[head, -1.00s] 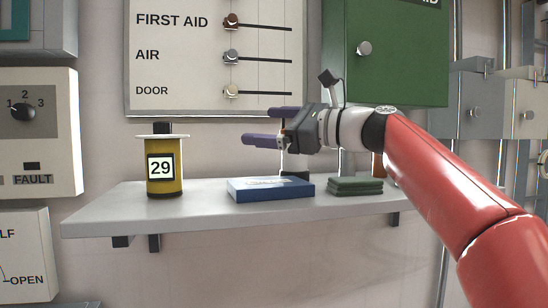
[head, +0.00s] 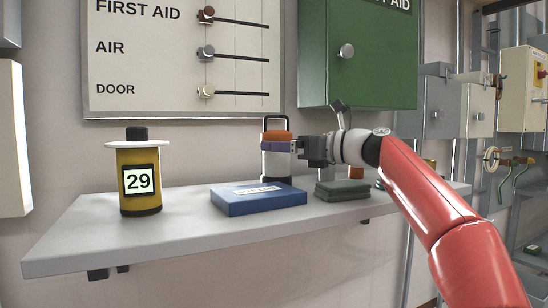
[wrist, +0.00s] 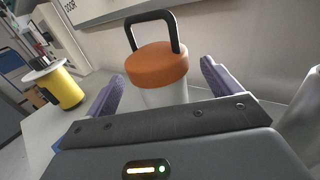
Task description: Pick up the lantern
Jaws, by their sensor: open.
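The lantern (head: 277,136) stands upright on the grey shelf, behind the blue box. It has an orange cap, a pale body, a dark base and a black loop handle. In the wrist view the lantern (wrist: 157,66) is centred between two purple fingers, with its lower part hidden by my gripper. My gripper (wrist: 163,88) is open, with a finger on each side of the lantern and a visible gap in the wrist view. In the head view my gripper (head: 279,146) reaches in from the right, just below the orange cap.
On the shelf (head: 85,235) are a yellow canister marked 29 (head: 139,190), the blue box (head: 258,198) and a dark green folded stack (head: 342,190). A green cabinet (head: 375,60) and a labelled panel (head: 150,65) hang above. The shelf's front is clear near the canister.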

